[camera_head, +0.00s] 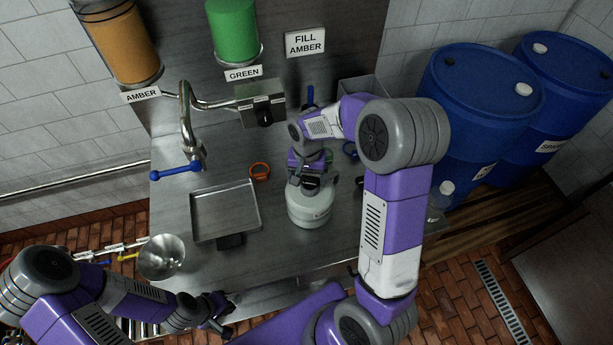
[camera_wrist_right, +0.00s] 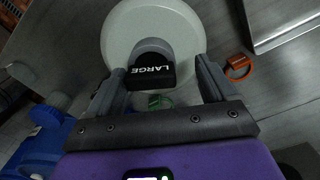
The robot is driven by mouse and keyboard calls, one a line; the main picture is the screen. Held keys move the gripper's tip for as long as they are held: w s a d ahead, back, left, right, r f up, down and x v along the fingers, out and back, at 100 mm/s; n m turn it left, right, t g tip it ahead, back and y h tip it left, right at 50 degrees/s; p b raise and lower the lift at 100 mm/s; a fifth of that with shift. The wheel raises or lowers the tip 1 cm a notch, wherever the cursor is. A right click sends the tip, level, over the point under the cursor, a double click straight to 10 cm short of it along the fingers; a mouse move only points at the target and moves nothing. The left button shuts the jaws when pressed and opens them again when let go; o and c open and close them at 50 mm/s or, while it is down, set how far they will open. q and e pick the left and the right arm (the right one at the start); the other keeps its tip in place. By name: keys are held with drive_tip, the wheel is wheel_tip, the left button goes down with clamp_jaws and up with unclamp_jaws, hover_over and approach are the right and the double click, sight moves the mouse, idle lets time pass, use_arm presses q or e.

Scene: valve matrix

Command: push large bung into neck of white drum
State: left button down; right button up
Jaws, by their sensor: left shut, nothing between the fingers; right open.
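The white drum (camera_head: 310,208) stands upright on the steel bench, and it also shows in the right wrist view (camera_wrist_right: 122,28). A black block marked LARGE, the large bung (camera_wrist_right: 152,72), is at the drum's top beside a grey rounded part. I cannot tell how deep it sits in the neck. My right gripper (camera_head: 309,181) is over the drum top. In the right wrist view its open fingers stand on either side of the bung, with gaps showing. My left gripper (camera_head: 217,318) is shut and empty, low in front of the bench, away from the drum.
A shallow tray (camera_head: 225,212) lies left of the drum, with an orange ring (camera_head: 259,171) between them. A steel bowl (camera_head: 161,257) is at the left front. A blue-handled tap (camera_head: 182,168) stands over the bench's left side. Blue barrels (camera_head: 477,105) stand at right.

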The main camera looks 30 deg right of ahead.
sight(307, 177)
wheel_tip(307, 177, up, 8)
drive_tip(key=shift+f, duration=0.2)
idle(0.3)
idle(0.5)
